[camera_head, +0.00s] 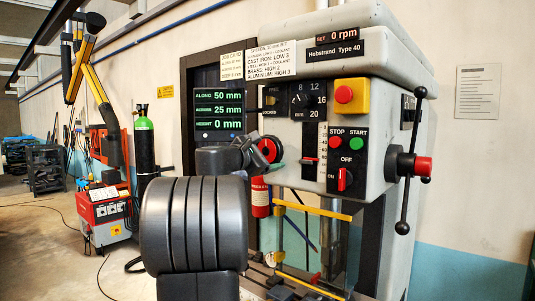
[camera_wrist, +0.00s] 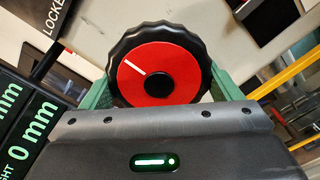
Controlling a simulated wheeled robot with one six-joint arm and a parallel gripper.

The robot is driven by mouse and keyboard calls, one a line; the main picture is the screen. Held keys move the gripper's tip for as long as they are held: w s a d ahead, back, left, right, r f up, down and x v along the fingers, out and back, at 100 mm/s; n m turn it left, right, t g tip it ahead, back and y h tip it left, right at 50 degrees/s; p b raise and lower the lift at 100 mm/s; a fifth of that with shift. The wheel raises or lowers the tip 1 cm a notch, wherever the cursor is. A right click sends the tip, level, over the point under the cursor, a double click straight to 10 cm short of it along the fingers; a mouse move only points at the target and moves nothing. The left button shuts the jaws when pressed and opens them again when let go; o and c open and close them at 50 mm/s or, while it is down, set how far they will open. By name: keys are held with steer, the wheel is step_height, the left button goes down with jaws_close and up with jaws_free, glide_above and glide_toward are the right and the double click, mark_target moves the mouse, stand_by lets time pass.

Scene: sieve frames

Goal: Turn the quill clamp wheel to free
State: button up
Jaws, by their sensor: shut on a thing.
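The quill clamp wheel (camera_wrist: 185,75) has a red face, a black lobed rim and a white line. In the wrist view the line runs from near the hub towards the upper left. My gripper (camera_wrist: 160,72) is shut on the wheel, with a green finger at each side of the rim. In the head view the wheel (camera_head: 267,150) shows past my arm, which hides part of it and most of my gripper. A black plate (camera_head: 272,100) above it reads LOCKED; part of that word also shows at the upper left of the wrist view.
A readout (camera_head: 219,111) left of the wheel shows 50, 25 and 0 mm. To the right are a switch panel (camera_head: 346,160), a yellow box with a red button (camera_head: 344,94) and a long-handled lever (camera_head: 408,165). Yellow-edged guarding (camera_head: 318,207) stands below.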

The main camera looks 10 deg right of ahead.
steer(key=shift+f, duration=0.15)
steer(key=o, duration=0.8)
steer(key=shift+o, duration=0.2)
steer(key=b+v, duration=0.3)
steer(key=v, duration=1.1)
steer(key=shift+b, duration=0.3)
steer(key=shift+w+d, duration=0.1)
steer(key=p+x, duration=0.3)
steer(key=x, duration=0.9)
steer(key=shift+w+d, duration=0.2)
steer(key=shift+d, duration=0.15)
steer(key=shift+w+d+p, duration=0.3)
steer(key=shift+w+d, duration=0.05)
steer(key=shift+d, duration=0.05)
steer(key=shift+s+a, duration=0.1)
